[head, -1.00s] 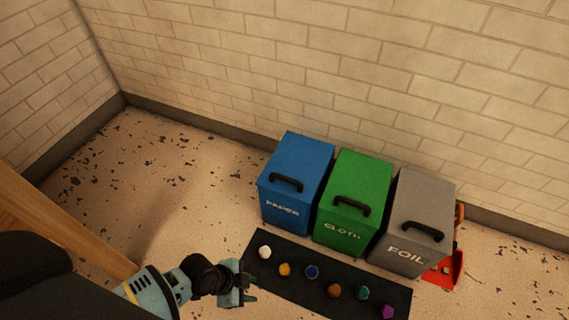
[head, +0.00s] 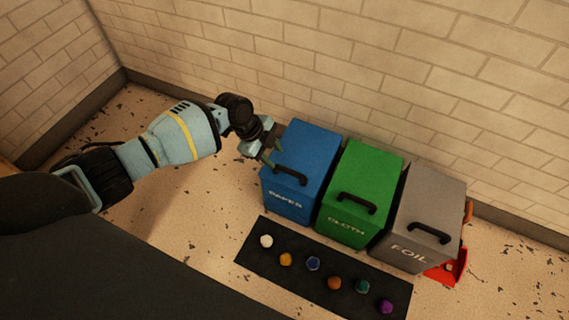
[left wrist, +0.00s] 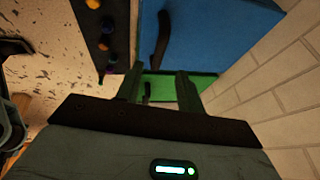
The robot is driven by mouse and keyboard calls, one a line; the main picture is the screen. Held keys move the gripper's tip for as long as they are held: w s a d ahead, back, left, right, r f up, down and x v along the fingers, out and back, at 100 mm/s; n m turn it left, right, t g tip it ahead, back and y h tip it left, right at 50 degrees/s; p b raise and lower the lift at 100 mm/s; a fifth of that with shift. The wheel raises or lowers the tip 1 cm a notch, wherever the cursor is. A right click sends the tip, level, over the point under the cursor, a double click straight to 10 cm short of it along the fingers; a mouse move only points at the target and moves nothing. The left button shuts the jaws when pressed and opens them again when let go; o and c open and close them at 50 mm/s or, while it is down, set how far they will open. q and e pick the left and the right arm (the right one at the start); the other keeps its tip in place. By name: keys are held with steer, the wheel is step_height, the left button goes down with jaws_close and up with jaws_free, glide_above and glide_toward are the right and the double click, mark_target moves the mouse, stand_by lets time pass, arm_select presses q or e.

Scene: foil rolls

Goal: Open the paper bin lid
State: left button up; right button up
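The blue paper bin (head: 313,150) stands at the left of three bins, its lid shut. A black bar handle (head: 290,176) sits near the lid's front edge. My left gripper (head: 273,153) is at the lid's left edge, close to the handle, with its fingers apart and nothing between them. In the left wrist view, the two fingers (left wrist: 158,85) are spread, and the blue lid (left wrist: 220,35) and its handle (left wrist: 160,40) lie beyond them. I cannot tell whether the fingers touch the lid. My right gripper is not in view.
A green cloth bin (head: 365,180) and a grey foil bin (head: 430,200) stand to the right, lids shut. A black mat (head: 322,290) with several coloured balls lies in front. A red object (head: 447,271) is beside the foil bin. The brick wall (head: 420,90) is close behind.

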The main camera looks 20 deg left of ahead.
mark_target(286, 169)
arm_select(q)
steer(key=b+x, duration=0.3)
steer(key=x, duration=0.5)
steer(key=shift+r, duration=0.1)
jaws_close()
